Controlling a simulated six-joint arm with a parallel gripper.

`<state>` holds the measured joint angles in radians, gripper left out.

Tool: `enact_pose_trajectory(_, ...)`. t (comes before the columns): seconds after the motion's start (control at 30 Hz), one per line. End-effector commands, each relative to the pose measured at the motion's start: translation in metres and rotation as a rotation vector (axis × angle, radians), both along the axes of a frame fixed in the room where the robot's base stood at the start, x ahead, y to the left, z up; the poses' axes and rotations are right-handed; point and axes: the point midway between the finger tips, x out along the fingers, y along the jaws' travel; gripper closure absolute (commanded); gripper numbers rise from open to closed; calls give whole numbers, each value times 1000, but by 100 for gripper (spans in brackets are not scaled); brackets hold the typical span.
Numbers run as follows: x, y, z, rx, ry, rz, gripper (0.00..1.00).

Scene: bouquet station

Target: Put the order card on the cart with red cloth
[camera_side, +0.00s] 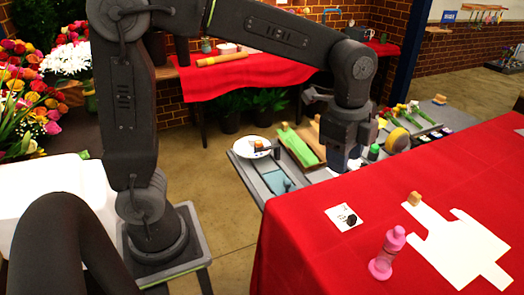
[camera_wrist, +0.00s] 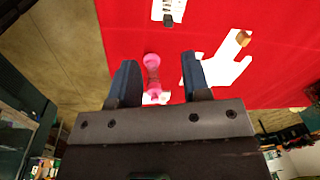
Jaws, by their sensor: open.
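A small white card with dark marks, which looks like the order card (camera_side: 344,216), lies on the red cloth (camera_side: 300,240) of the near right table. A small black item sits at its edge. The card also shows at the top of the wrist view (camera_wrist: 168,7), cut off by the frame. My gripper (camera_wrist: 157,64) is open, with nothing held. In the side view my gripper (camera_side: 343,158) hangs beyond the far left edge of the red cloth, its fingertips hard to make out. A pink bottle-like item (camera_wrist: 152,76) appears between the fingers, apart from them on the cloth.
A white cut-out sheet (camera_side: 462,248) and a small wooden block (camera_side: 414,198) lie farther right. A grey bench (camera_side: 262,183) with tools and a plate is behind. Another red-covered table (camera_side: 240,75) stands at the back.

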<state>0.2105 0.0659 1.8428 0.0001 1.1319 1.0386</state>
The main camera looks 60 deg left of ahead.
Motion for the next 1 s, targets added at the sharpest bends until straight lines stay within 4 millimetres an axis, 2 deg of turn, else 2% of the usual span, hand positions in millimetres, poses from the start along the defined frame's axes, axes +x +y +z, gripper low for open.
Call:
enact_pose_trajectory(0.03,-18,13,12,-21,-43,118,56)
enact_pose_trajectory(0.2,-74,45,26,-114,-162,542,56)
enact_pose_trajectory(0.3,-104,59,25,-183,-226,773,56)
enact_pose_trajectory(0.43,-134,71,17,-267,-285,1010,56)
enact_pose_trajectory(0.63,-154,78,7,-342,-326,1189,56)
enact_pose_trajectory(1.0,-156,78,5,-348,-328,1208,56)
